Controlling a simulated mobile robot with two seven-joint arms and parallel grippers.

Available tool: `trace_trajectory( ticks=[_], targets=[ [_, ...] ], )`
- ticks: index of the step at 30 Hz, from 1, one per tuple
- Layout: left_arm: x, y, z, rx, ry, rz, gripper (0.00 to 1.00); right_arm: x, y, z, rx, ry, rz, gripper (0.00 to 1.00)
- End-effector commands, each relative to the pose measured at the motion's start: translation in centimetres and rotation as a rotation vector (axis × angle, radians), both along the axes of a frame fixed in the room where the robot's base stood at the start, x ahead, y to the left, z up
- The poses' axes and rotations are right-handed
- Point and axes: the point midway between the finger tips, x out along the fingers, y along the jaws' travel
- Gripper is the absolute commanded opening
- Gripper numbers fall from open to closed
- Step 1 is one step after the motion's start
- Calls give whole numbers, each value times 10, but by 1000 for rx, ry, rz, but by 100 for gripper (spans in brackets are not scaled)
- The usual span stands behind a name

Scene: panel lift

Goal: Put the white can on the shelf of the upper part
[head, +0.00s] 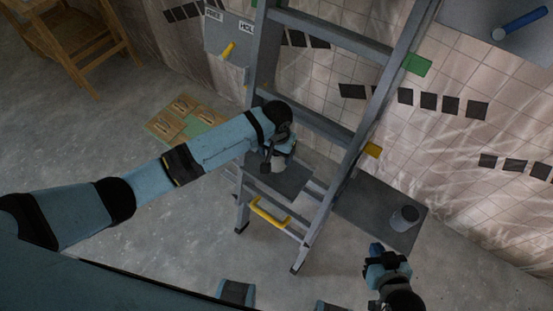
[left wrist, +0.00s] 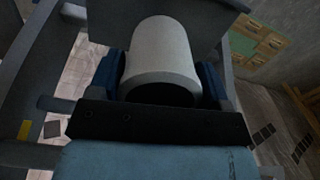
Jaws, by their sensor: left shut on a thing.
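The white can (head: 278,157) is held in my left gripper (head: 275,160), just over the small grey shelf (head: 288,181) of the ladder-like grey frame (head: 332,190). In the left wrist view the can (left wrist: 163,52) fills the middle, between the blue fingers. I cannot tell whether its base touches the shelf. My right gripper (head: 386,258) is at the lower right, in front of the dark grey panel (head: 365,205) and apart from the can; whether it is open or shut is unclear.
A grey can (head: 404,218) stands on the dark panel. A yellow handle (head: 269,214) is on the frame's lower front. A grey box with a yellow lever (head: 228,50) is on the wall. A wooden stool (head: 75,40) stands at the far left. The floor at left is mostly clear.

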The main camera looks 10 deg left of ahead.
Motion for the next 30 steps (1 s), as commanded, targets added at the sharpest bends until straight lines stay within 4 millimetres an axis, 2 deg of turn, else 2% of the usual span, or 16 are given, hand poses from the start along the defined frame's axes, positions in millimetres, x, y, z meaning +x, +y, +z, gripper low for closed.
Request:
trace_trajectory(
  ticks=[9,20,21,23,24,30],
  targets=[
    [-1,0,-40,-1,1,0,41,0,0,0,-1,-1,0,0],
    [0,0,-43,0,1,0,41,0,0,0,-1,0,0,0],
    [-1,0,-43,0,1,0,80,0,0,0,-1,0,1,0],
    [-1,0,-43,0,1,0,94,0,0,0,-1,0,1,0],
    [-1,0,-43,0,1,0,97,0,0,0,-1,0,1,0],
    [0,0,-43,0,1,0,97,0,0,-1,-1,0,1,0]
  ],
)
